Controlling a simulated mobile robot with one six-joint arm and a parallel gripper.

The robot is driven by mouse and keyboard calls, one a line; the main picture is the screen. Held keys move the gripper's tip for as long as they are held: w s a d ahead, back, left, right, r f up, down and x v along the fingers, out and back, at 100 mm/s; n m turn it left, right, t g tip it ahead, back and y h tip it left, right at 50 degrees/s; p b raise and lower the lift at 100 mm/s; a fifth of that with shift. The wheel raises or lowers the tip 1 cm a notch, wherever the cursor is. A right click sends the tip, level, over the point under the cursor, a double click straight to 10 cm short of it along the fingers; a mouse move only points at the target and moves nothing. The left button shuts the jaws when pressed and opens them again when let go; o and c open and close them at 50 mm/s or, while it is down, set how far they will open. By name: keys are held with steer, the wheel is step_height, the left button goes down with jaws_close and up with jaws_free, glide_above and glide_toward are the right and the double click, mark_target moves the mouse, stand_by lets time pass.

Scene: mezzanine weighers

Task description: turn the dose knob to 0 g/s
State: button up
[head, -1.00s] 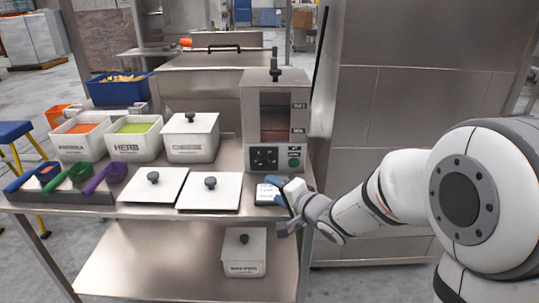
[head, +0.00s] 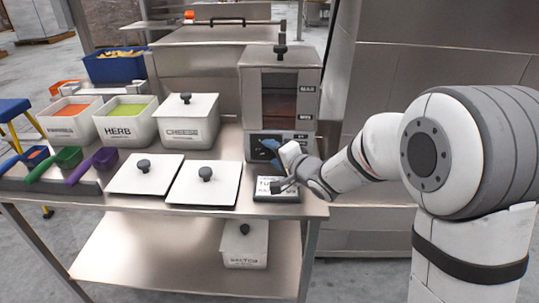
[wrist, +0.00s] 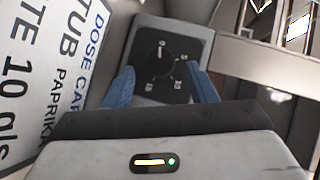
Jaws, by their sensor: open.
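The dose knob (wrist: 162,64) is a dark round knob on a black square dial in the wrist view. A 0 mark is at the dial's top and other marks lie lower; I cannot tell where the knob points. The dial is on the front of the steel dispenser (head: 282,82). My gripper (wrist: 160,72) is open, with one blue finger on each side of the knob in the picture. Whether they touch it is unclear. In the head view my gripper (head: 272,150) is in front of the panel and hides much of the dial.
A printed dose card (wrist: 55,70) fills the left of the wrist view; it lies below the panel on the bench. White tubs labelled HERB (head: 118,134) and CHEESE (head: 184,134) stand left of the dispenser. Two flat lids (head: 206,190) lie in front.

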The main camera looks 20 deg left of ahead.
steer(key=shift+x, duration=0.75)
steer(key=shift+c, duration=0.5)
steer(key=c, duration=0.9)
steer(key=shift+o, duration=0.2)
steer(key=shift+r+p, duration=0.3)
steer(key=shift+p, duration=0.25)
steer(key=shift+a+f+n+h+p, duration=0.1)
steer(key=shift+f+n+h+p, duration=0.05)
steer(key=shift+n+h+p, duration=0.35)
steer(key=o, duration=1)
steer(key=shift+c, duration=0.2)
